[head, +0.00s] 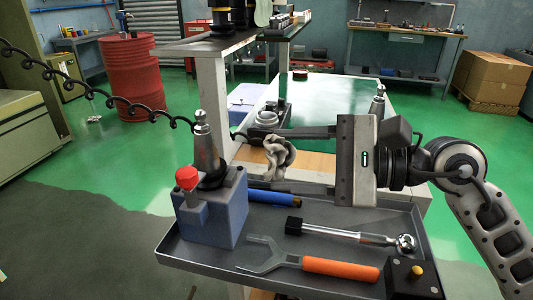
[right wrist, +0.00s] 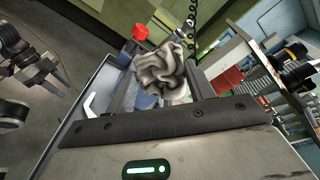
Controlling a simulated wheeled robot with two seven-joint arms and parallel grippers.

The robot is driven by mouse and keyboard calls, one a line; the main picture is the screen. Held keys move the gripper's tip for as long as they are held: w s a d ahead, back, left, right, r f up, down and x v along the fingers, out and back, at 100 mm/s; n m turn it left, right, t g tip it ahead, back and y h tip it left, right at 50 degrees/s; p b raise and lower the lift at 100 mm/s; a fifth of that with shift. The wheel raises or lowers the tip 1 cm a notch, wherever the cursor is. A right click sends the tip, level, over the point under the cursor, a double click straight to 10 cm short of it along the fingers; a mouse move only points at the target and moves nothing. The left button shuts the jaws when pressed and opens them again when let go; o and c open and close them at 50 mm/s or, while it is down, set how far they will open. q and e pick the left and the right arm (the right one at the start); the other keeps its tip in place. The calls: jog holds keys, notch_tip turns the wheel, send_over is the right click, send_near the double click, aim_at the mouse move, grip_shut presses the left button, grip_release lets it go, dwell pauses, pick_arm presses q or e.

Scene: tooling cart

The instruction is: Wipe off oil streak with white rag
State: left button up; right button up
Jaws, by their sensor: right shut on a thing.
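The white rag (head: 279,157) is crumpled, with grey shading. My right gripper (head: 258,159) reaches in from the right and is shut on it, with one finger on each side. The gripper holds the rag above the far edge of the grey tray (head: 312,196). In the right wrist view the rag (right wrist: 162,74) bulges between the two fingers (right wrist: 165,82), in front of the red knob. I cannot make out an oil streak in either view; the rag and gripper hide part of the surface behind them.
The tray holds a blue block (head: 222,212) with a red knob (head: 187,178) and an upright tool holder (head: 207,150). Beside it lie an orange-handled wrench (head: 340,269), a ratchet (head: 350,235) and a black box (head: 411,279). A grey post (head: 212,110) stands behind.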

pick_arm(q)
jog(key=shift+n+h, duration=0.3)
jog(key=shift+d+r, duration=0.2)
jog(key=shift+r, duration=0.85)
jog(key=shift+d+r, duration=0.2)
jog(key=shift+r, duration=0.8)
pick_arm(e)
jog(key=r+x, duration=0.1)
jog(key=x, duration=0.6)
jog(key=shift+f, duration=0.4)
pick_arm(q)
jog(key=shift+t, duration=0.3)
pick_arm(e)
jog(key=shift+x, duration=0.9)
pick_arm(q)
jog(key=shift+f, duration=0.1)
pick_arm(e)
jog(key=shift+s, duration=0.1)
